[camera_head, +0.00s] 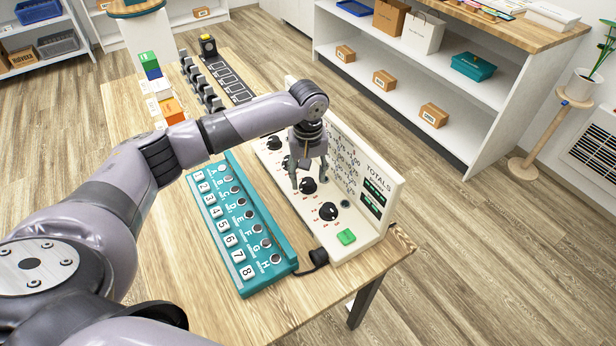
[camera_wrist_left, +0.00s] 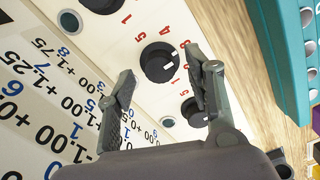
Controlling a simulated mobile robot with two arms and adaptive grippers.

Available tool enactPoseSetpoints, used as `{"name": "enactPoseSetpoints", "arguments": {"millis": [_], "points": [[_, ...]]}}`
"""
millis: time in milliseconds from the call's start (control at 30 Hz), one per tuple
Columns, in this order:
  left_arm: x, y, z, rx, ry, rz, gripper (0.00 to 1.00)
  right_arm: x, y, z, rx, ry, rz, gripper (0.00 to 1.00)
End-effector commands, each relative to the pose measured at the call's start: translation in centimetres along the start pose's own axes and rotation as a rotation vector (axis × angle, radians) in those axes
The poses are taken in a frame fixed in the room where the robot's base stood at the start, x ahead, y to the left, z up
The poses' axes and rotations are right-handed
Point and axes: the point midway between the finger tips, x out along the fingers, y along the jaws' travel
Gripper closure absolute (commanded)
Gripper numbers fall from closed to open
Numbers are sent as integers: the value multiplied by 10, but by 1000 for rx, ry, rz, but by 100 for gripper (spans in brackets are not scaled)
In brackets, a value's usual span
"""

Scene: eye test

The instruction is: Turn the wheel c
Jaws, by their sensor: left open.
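The cream panel (camera_head: 265,157) on the table carries a row of black round knobs with red numbers around them. I cannot read a letter that marks wheel c. My left gripper (camera_head: 309,184) points down at the panel. It is open, with one finger on each side of a black knob (camera_head: 308,187), the second from the green button. In the left wrist view this knob (camera_wrist_left: 158,62), with a white pointer mark, lies between the fingertips (camera_wrist_left: 159,62), with gaps on both sides. How far the tips are above the panel is unclear. My right gripper is out of view.
Another knob (camera_head: 328,211) and a green button (camera_head: 346,237) are on the near part of the panel. A teal box with lettered and numbered keys (camera_head: 235,232) stands left of it. Orange and white boxes (camera_head: 172,110) stand farther back. The near table corner (camera_head: 330,285) is clear.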

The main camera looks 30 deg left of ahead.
Motion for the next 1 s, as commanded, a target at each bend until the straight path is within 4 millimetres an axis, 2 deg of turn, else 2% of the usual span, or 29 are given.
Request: {"name": "enactPoseSetpoints", "arguments": {"millis": [133,433,1000], "points": [[11,0,0,1,0,-1,52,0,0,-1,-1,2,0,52],[13,0,0,1,1,0,52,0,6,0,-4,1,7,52],[13,0,0,1,1,0,89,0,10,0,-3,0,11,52]]}}
